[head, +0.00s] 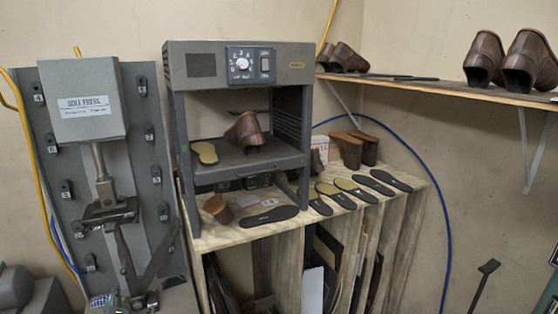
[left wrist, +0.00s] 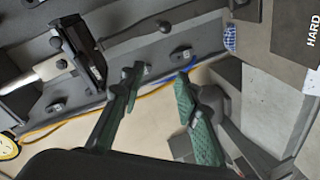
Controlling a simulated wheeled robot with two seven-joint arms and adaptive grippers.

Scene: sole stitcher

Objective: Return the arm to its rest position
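My left gripper (left wrist: 158,78) is in the left wrist view. Its two fingers with green pads are spread apart, and nothing is between them. It is in front of the sole press, whose dark press foot (left wrist: 80,45) and pale rod (left wrist: 45,72) lie left of the fingers in that view. In the head view, dark arm or finger parts overlap the lower press at the lower left, and I cannot clearly separate them from the press. The sole press (head: 85,105) stands at the left. My right gripper is not in view.
A grey oven-like cabinet (head: 240,62) with a dial stands on a wooden bench (head: 215,238). A brown shoe (head: 245,130) sits inside it. Several dark soles lie on the bench. A shelf (head: 440,85) with shoes is at the right. Yellow (head: 40,190) and blue (head: 445,240) hoses hang nearby.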

